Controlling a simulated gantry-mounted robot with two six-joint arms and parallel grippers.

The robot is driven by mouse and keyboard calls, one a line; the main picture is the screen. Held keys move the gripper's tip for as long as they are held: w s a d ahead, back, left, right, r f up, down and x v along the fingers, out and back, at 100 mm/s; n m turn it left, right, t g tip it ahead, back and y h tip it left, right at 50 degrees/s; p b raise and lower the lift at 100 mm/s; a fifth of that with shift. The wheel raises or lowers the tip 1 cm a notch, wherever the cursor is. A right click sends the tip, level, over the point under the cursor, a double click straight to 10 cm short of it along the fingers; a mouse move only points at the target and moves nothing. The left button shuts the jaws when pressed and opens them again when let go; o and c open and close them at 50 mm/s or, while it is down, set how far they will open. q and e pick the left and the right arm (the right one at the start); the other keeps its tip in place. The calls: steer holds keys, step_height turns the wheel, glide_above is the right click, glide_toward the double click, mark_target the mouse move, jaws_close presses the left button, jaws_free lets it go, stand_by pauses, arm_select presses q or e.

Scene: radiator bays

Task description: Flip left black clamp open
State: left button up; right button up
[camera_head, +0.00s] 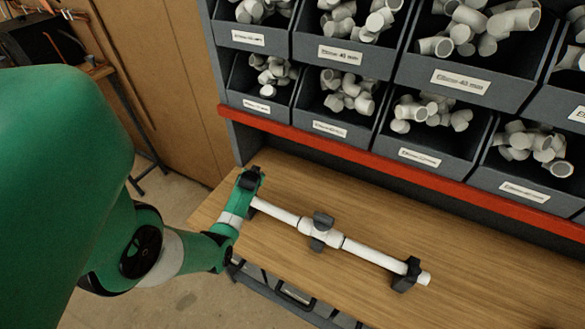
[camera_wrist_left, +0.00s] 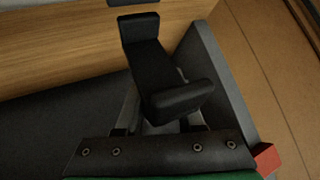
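A white pipe (camera_head: 377,257) lies slantwise on the wooden bench, with a white fitting and a black middle piece (camera_head: 323,221). A black clamp (camera_head: 407,275) holds its right end. My left gripper (camera_head: 249,179) is at the pipe's left end, where it covers the left black clamp almost entirely. The left wrist view shows a dark block with a rounded bar (camera_wrist_left: 180,98) right in front of my gripper mount. I cannot clearly separate clamp from fingers there, nor tell the finger opening or the lever's position. My right gripper is not in view.
A rack of dark bins (camera_head: 345,128) with white fittings rises behind the bench. Its red front rail (camera_head: 350,152) runs close behind my left gripper. The wooden bench (camera_head: 470,290) is bare in front of the rack at the right.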

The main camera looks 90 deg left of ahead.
arm_select(q)
steer(key=o, duration=0.4)
steer(key=shift+d+f, duration=0.5)
steer(key=shift+d, duration=0.05)
steer(key=p+v, duration=0.5)
steer(key=v, duration=0.6)
steer(key=shift+r, duration=0.4)
steer(key=shift+c, duration=0.2)
